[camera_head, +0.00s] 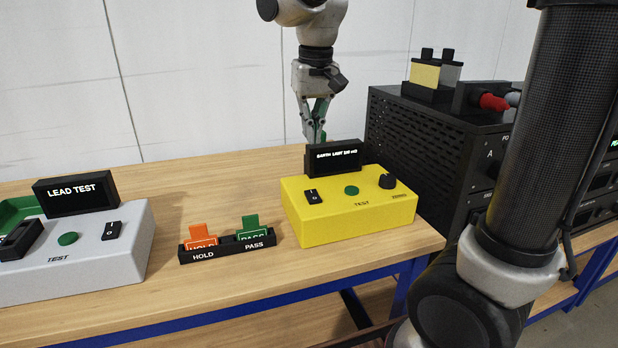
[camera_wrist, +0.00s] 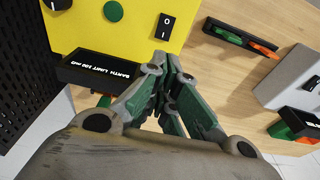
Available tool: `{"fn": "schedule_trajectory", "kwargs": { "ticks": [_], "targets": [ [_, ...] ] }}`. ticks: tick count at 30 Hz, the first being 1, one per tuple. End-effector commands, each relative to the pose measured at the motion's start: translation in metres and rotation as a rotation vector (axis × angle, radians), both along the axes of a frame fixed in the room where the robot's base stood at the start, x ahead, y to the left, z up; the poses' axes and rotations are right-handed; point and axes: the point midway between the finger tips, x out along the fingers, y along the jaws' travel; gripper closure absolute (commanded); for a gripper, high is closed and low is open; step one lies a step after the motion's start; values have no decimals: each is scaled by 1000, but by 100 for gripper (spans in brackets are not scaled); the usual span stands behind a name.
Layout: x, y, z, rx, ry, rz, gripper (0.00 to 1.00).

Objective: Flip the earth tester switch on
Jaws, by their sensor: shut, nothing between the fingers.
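The yellow earth tester (camera_head: 325,222) stands on the wooden bench. Its black display (camera_head: 333,157) is lit and its text begins with "EARTH". The black rocker switch (camera_head: 313,196) is at the left of its top face, with a green button (camera_head: 352,190) and a black knob (camera_head: 387,181) to the right. In the wrist view the switch (camera_wrist: 164,27) shows I and O marks; I cannot tell which side is pressed. My gripper (camera_head: 316,138) is shut and empty, pointing down behind the tester. In the wrist view its fingertips (camera_wrist: 167,62) are near the switch, apart from it in the picture.
A grey lead tester (camera_head: 95,262) stands at the left. A black holder (camera_head: 229,246) with orange HOLD and green PASS tags sits between the testers. A black perforated rack unit (camera_head: 420,140) stands close at the right. Bare bench (camera_head: 225,195) lies left of the yellow tester.

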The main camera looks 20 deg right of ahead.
Motion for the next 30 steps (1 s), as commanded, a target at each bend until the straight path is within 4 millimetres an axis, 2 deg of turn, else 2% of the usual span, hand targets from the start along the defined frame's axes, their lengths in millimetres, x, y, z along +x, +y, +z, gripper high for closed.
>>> {"fn": "schedule_trajectory", "kwargs": {
  "ticks": [9, 15, 21, 30],
  "targets": [
    [8, -1, -66, -2, 5, 0, 100],
    [13, 0, -102, -1, 4, 0, 100],
    [16, 0, -121, 0, 2, 0, 100],
    [17, 0, -125, 0, 0, 0, 100]
  ]
}}
